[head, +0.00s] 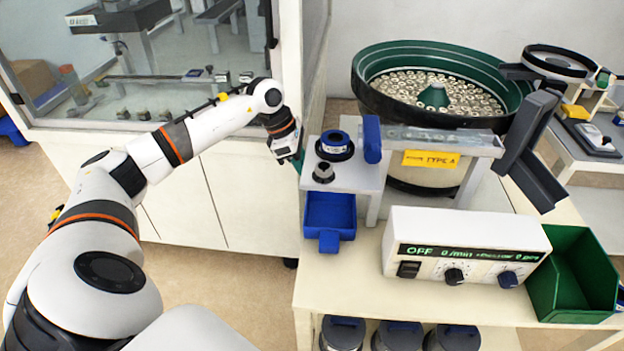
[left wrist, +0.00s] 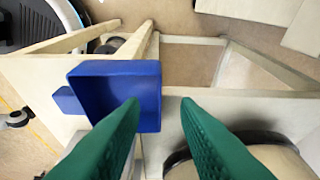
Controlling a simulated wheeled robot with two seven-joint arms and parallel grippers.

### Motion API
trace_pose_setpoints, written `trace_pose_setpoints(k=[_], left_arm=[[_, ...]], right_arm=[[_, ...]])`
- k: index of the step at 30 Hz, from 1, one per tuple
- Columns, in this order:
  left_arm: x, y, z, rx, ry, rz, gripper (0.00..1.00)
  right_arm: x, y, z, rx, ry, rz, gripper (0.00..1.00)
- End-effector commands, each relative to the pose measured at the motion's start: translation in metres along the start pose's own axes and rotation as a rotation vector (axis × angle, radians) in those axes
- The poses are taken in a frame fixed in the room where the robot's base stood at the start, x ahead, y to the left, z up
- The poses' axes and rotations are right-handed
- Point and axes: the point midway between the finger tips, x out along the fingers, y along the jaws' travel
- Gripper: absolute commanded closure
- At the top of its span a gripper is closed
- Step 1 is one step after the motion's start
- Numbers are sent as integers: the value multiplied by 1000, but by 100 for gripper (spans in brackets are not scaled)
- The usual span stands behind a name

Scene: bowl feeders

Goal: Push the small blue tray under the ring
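The small blue tray (head: 330,241) sits on the cream table at its left edge, with its tab toward the front. Its back end meets the front edge of a small raised white shelf; I cannot tell how far it reaches underneath. A dark ring with a blue centre (head: 335,146) is on top of that shelf. My left gripper (head: 299,158) is beside the shelf's left side, its green fingers partly hidden. In the left wrist view the fingers (left wrist: 161,101) are apart with nothing between them, and one overlaps the view of the tray (left wrist: 112,72). My right gripper is not in view.
A grey-black cup (head: 323,173) and a blue block (head: 372,139) are on the shelf. The green bowl feeder (head: 432,45) stands behind. A white control box (head: 465,245) and green bin (head: 574,275) are to the right. The tabletop between tray and box is clear.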

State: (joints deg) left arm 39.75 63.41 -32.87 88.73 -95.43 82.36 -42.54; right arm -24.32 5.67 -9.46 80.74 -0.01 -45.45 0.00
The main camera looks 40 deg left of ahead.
Motion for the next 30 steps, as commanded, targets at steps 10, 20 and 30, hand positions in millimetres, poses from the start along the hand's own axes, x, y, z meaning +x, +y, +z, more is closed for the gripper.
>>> trace_pose_setpoints(k=[10, 20, 30], left_arm=[[-28, 0, 0, 1, 0, 0, 71], [-28, 0, 0, 1, 0, 0, 71], [-28, 0, 0, 0, 0, 0, 71]], right_arm=[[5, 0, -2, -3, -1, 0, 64], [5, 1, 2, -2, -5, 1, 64], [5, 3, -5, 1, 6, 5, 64]])
